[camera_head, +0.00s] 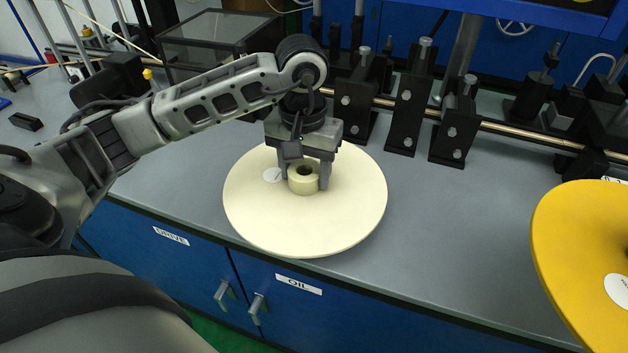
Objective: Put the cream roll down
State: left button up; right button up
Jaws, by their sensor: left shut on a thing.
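My left gripper (305,180) comes down from above and is shut on the core, one finger on each side. My right gripper is not in view.
A yellow roll (575,250) shows at the right edge. Black brackets (408,115) and a metal rod (510,128) stand behind the cream roll. Blue cabinet doors labelled DRIVE and OIL (298,284) lie below. The bench between the rolls is clear.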

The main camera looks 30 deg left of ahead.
aim_at(314, 187)
pick_arm(q)
jog(key=shift+w+d+f, duration=0.25)
jog(key=shift+w+f, duration=0.25)
jog(key=f, duration=0.1)
jog(key=f+p, duration=0.1)
jog(key=f, duration=0.2)
jog(key=shift+w+d, duration=0.15)
jog(key=shift+w, duration=0.15)
jog(key=o, duration=1)
jog(key=shift+f, duration=0.1)
jog(key=shift+o, duration=0.2)
notch_tip(314, 187, up, 12)
jog(key=shift+r+b, duration=0.1)
jog(key=shift+b, duration=0.6)
jog(key=shift+s, duration=0.15)
